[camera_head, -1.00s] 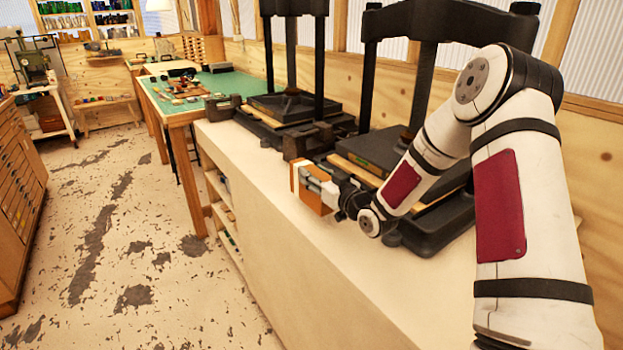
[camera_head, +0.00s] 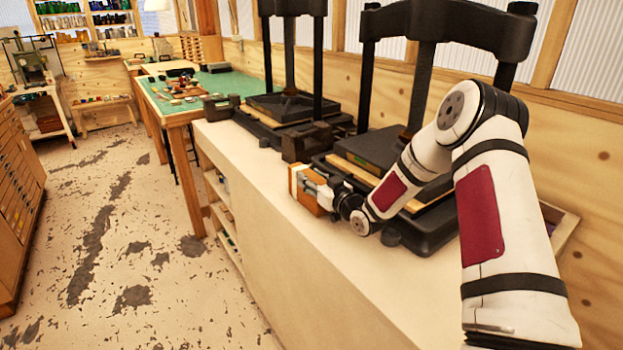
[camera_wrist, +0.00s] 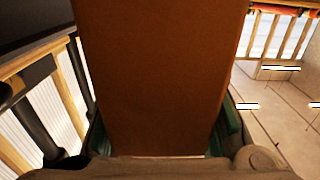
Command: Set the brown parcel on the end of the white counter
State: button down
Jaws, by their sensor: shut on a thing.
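The brown parcel (camera_head: 300,188) is in my gripper (camera_head: 315,190), over the white counter (camera_head: 228,142) and left of the nearer black press. A pale band shows on its left end. In the wrist view the parcel (camera_wrist: 160,70) fills the middle as a tall brown face, with the green-edged fingers of my gripper (camera_wrist: 163,128) on its two sides. My gripper is shut on it. I cannot tell whether the parcel's underside touches the counter.
The nearer black press (camera_head: 372,152) stands close to the right of the parcel, and another press (camera_head: 290,105) stands farther back. A dark block (camera_head: 307,143) sits just behind the parcel. A green-topped table (camera_head: 225,84) adjoins the counter's far end. Bare counter lies in front.

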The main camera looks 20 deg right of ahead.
jog(key=c, duration=1)
grip_release()
jog(key=shift+f, duration=0.15)
jog(key=shift+o, duration=0.2)
